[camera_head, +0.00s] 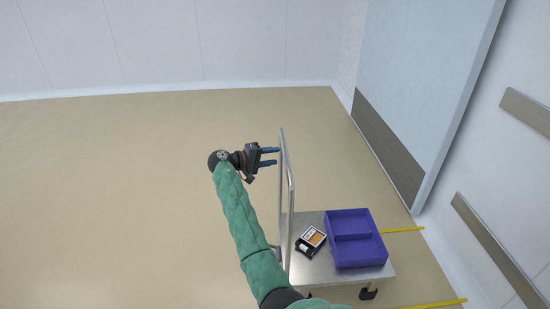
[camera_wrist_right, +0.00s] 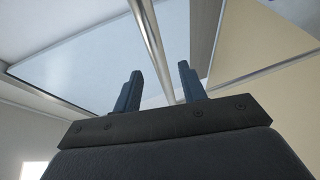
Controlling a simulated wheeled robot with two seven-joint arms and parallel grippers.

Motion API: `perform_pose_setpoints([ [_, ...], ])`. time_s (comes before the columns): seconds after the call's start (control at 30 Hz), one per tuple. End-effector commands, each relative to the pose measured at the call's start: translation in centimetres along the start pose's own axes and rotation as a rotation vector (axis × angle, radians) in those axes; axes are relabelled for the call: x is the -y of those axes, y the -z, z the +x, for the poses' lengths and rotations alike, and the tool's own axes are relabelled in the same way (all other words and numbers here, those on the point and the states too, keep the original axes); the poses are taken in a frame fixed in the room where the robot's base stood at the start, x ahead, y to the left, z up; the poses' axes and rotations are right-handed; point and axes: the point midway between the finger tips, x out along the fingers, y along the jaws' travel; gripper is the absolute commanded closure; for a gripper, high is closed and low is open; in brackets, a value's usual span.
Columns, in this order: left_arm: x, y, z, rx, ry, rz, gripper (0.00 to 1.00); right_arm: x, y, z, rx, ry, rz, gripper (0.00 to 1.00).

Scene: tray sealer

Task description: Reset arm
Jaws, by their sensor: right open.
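My right arm in its green sleeve reaches up from the bottom of the head view. My right gripper (camera_head: 277,157) is open and empty, its two dark fingers pointing right toward the cart's metal handle (camera_head: 290,185). In the right wrist view the two fingers of my right gripper (camera_wrist_right: 158,90) stand apart. The handle bar (camera_wrist_right: 152,45) shows between and beyond them; I cannot tell whether it touches a finger. My left gripper is not in view.
A metal cart (camera_head: 312,273) stands at the lower right. It carries a purple divided tray (camera_head: 352,238) and a small black-and-white box with an orange label (camera_head: 312,239). A pale door (camera_head: 425,90) and wall are at right. The floor at left is clear.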

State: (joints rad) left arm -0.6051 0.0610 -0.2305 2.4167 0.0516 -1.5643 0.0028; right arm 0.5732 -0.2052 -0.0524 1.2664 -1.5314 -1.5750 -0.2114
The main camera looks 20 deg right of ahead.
Motion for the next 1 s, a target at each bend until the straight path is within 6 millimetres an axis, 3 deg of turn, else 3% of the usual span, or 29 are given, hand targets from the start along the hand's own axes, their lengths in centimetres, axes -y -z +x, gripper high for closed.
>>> perform_pose_setpoints([
  [0.3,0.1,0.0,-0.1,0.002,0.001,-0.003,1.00,0.2,0.0,0.1,0.000,0.009,0.034,0.59],
  [0.4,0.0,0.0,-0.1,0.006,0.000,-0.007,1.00,1.2,0.2,0.0,-0.009,0.075,0.058,0.59],
  [0.53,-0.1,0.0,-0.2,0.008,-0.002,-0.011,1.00,1.0,0.5,-0.5,-0.034,0.204,0.135,0.59],
  [0.67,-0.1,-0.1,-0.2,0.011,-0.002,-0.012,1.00,-0.6,0.9,-1.9,-0.083,0.364,0.247,0.59],
  [0.83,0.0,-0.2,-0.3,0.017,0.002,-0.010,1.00,-4.6,1.1,-4.2,-0.182,0.576,0.406,0.59],
  [1.0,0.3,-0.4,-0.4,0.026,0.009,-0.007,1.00,-6.0,-1.2,-6.8,-0.290,0.783,0.509,0.59],
])
